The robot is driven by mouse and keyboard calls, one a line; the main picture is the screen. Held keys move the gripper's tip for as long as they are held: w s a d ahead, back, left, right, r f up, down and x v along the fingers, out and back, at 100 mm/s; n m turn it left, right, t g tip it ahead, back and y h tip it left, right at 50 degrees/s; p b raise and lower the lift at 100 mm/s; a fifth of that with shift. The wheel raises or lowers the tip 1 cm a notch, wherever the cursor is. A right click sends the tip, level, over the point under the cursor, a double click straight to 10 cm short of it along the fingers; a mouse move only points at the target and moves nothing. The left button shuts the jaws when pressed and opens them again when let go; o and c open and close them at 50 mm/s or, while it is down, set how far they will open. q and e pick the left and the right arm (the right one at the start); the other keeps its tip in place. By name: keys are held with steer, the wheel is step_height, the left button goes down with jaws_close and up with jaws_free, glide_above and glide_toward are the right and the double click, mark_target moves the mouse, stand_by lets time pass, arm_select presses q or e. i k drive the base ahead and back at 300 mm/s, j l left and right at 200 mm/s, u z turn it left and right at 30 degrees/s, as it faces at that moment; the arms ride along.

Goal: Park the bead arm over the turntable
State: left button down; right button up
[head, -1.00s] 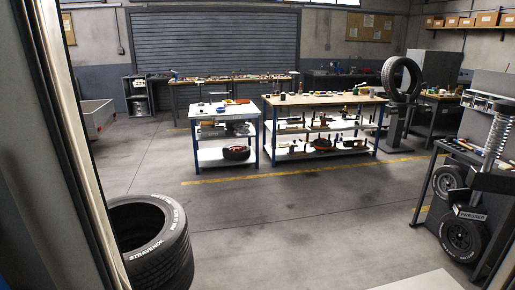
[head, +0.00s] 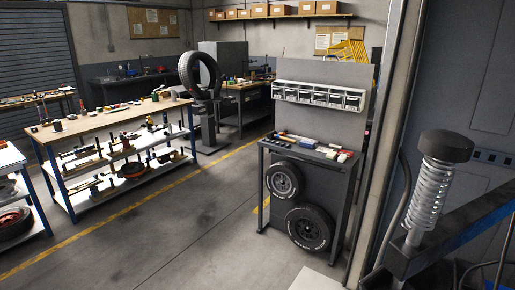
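Neither of my grippers is in view. I cannot make out a bead arm or a turntable with certainty. At the right, close to me, a metal coil spring (head: 431,193) stands upright under a round black cap (head: 446,146), beside a dark blue slanted beam (head: 455,235). Farther back, a tyre (head: 200,75) stands upright on a grey pedestal machine (head: 208,125).
A grey workbench (head: 308,155) with small bins (head: 318,96) stands mid-right, two wheels (head: 310,228) at its front. A wooden-topped shelf table (head: 110,122) is at left. A grey wall post (head: 385,150) rises right of the bench. Open floor (head: 180,235) lies in front.

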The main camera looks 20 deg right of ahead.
mark_target(453, 230)
steer(key=i+z, duration=0.2)
steer(key=z, duration=0.25)
steer(key=i+z, duration=0.2)
steer(key=z, duration=0.25)
steer(key=i+j+z, duration=0.15)
steer(key=z, duration=0.3)
steer(key=i+j+z, duration=0.2)
steer(key=z, duration=0.25)
steer(key=i+j+z, duration=0.1)
steer(key=j+z, duration=0.15)
steer(key=z, duration=0.2)
steer(key=i+j+z, duration=0.2)
steer(key=z, duration=0.15)
steer(key=i+j+z, duration=0.15)
steer(key=j+z, duration=0.15)
steer(key=i+j+z, duration=0.15)
steer(key=j+z, duration=0.2)
